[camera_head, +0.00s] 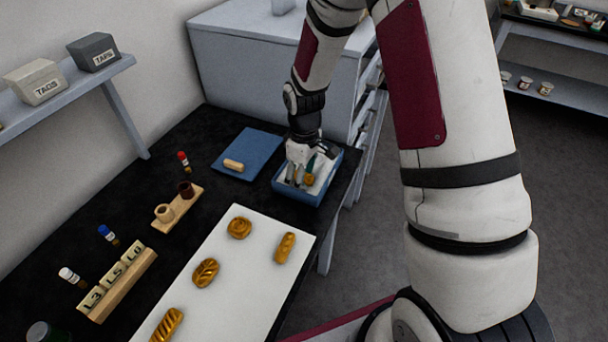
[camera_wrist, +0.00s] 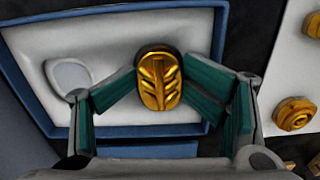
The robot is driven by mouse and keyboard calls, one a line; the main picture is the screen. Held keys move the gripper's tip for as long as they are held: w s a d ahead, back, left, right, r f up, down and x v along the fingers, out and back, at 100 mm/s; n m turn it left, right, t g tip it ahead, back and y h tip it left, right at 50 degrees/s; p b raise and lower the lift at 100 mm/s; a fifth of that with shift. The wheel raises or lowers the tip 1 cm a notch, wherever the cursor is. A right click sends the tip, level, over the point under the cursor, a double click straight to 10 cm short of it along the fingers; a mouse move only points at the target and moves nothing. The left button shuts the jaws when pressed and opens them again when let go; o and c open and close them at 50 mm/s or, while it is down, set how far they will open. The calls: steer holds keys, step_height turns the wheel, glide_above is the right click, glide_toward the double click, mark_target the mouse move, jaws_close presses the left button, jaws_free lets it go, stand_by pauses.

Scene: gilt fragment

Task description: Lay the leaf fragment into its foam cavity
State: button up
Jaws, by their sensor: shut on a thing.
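My gripper (camera_head: 305,172) is over the blue tray (camera_head: 308,200) at the far end of the black table. In the wrist view its teal-padded fingers (camera_wrist: 159,88) are shut on the sides of the gold oval leaf fragment (camera_wrist: 159,65), with the leaf relief facing the camera. The fragment also shows as a small gold patch (camera_head: 309,179) in the head view. Behind it lies white foam (camera_wrist: 110,45) inside the blue rim. A rounded foam cavity (camera_wrist: 68,76) shows to the left of the fragment, partly hidden by the left finger. The height above the foam is hard to tell.
A white board (camera_head: 250,262) holds several other gold pieces. A blue mat (camera_head: 247,152) with a tan piece (camera_head: 233,164) lies left of the tray. A wooden holder (camera_head: 178,207), small bottles and a lettered block rack (camera_head: 118,282) stand left.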

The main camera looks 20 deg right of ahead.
step_height(320, 180, up, 13)
steer(key=s+r+m+t, duration=0.2)
steer(key=s+r+m, duration=0.2)
steer(key=s+r, duration=0.7)
steer(key=s+r+m+t, duration=0.3)
steer(key=s+r, duration=0.4)
steer(key=s, duration=0.5)
steer(key=shift+s+m, duration=0.15)
steer(key=shift+m, duration=0.45)
steer(key=shift+d, duration=0.1)
